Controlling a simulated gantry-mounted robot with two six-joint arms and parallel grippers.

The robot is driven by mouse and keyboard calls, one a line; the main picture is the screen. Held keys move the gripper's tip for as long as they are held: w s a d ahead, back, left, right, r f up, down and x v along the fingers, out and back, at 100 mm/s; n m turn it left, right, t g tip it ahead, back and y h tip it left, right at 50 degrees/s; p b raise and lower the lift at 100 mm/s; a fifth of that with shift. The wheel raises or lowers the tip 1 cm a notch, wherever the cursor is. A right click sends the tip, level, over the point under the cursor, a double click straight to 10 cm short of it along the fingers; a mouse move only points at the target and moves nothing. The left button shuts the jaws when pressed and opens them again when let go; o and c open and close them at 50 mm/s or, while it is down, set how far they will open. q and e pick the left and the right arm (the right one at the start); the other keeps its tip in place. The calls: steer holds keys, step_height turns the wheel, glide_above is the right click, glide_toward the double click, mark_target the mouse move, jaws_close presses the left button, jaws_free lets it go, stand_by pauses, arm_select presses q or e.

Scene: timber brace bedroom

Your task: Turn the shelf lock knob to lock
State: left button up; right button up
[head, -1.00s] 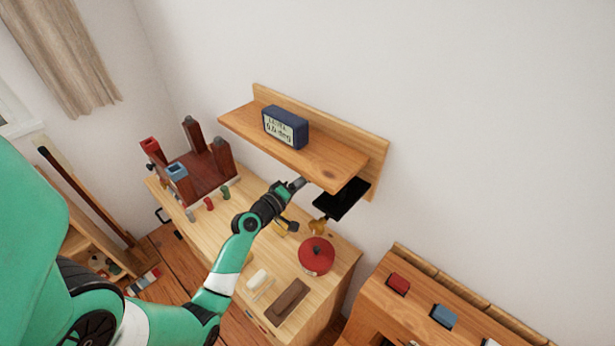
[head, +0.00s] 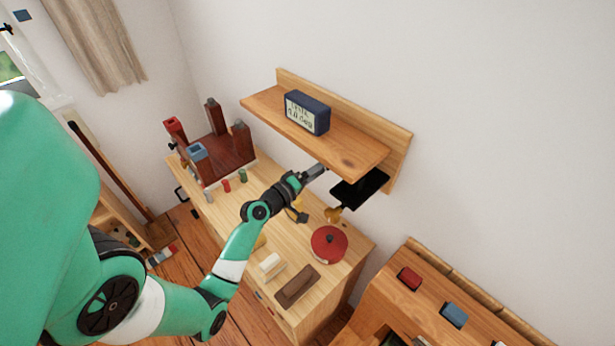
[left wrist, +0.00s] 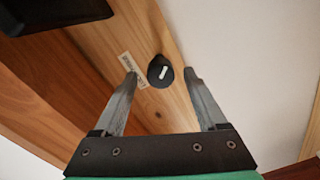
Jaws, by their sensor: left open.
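The shelf lock knob (left wrist: 160,71) is a small round black knob with a white pointer mark, on a wooden face of the shelf in the left wrist view. A small printed label (left wrist: 131,68) sits just left of it. The mark is slightly tilted from horizontal. My left gripper (left wrist: 161,75) is open, with one finger on each side of the knob and a visible gap to each. In the head view my left gripper (head: 317,171) is under the front of the wooden shelf (head: 345,158), which hides the knob. My right gripper is not in view.
A dark blue digital display (head: 307,113) stands on the shelf. A black panel (head: 358,189) is below its right end.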

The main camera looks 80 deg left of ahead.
arm_select(q)
steer(key=b+v, duration=0.1)
steer(key=v, duration=0.8)
steer(key=shift+s+d, duration=0.15)
steer(key=shift+s, duration=0.05)
